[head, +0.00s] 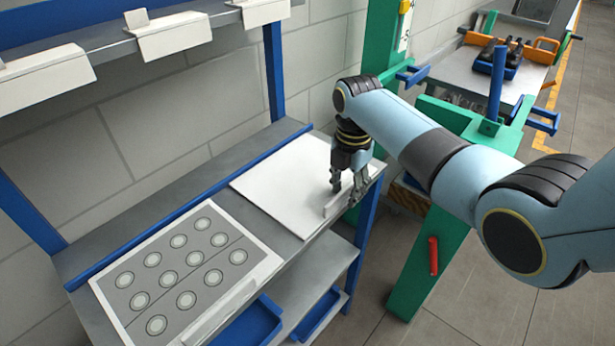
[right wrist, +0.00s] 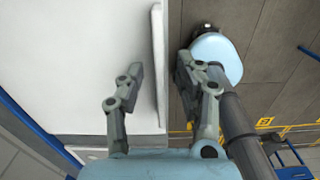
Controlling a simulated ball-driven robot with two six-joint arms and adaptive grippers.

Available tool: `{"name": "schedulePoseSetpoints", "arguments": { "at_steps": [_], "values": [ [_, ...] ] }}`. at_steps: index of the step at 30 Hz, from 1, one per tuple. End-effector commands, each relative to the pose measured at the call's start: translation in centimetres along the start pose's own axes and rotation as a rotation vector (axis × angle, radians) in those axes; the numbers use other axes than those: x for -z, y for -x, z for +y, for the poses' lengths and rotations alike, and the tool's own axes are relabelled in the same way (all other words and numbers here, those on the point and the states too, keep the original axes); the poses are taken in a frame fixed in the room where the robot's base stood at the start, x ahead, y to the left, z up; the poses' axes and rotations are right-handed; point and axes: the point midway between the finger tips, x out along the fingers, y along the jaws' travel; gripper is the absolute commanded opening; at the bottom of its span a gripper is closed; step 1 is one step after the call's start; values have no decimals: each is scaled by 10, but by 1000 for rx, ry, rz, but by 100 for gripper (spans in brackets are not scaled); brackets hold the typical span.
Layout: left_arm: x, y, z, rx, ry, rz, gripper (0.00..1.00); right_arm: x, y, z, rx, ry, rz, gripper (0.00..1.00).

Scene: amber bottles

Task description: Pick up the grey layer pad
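The layer pad (head: 280,185) is a flat, pale grey-white sheet lying on the right end of the grey bench. A thin upright lip (head: 338,204) runs along its front edge. My right gripper (head: 347,190) points down at this lip. In the right wrist view its two fingers (right wrist: 160,72) are apart, one over the pad (right wrist: 75,60) and one beyond the bench's edge. The lip (right wrist: 158,40) lies between them, with a visible gap on each side. My left gripper is not in view.
A grey panel with rows of pale circles (head: 208,272) lies on the bench to the left. A blue strip (head: 190,205) edges the bench's back. White-fronted shelf holders (head: 175,36) hang above. A green frame (head: 435,255) stands close on the right.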

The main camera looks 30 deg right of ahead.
Motion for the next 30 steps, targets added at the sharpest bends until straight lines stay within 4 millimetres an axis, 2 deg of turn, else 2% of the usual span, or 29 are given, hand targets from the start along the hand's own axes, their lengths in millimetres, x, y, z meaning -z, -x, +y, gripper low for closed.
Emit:
{"name": "schedulePoseSetpoints", "arguments": {
  "at_steps": [4,12,25,30],
  "values": [
    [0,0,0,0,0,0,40,0,0,0,0,0,0,33],
    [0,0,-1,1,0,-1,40,0,0,0,0,0,0,0],
    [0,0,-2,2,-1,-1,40,0,2,0,0,-1,0,0],
    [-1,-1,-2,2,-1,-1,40,0,13,1,-2,-1,-1,0]
  ]
}}
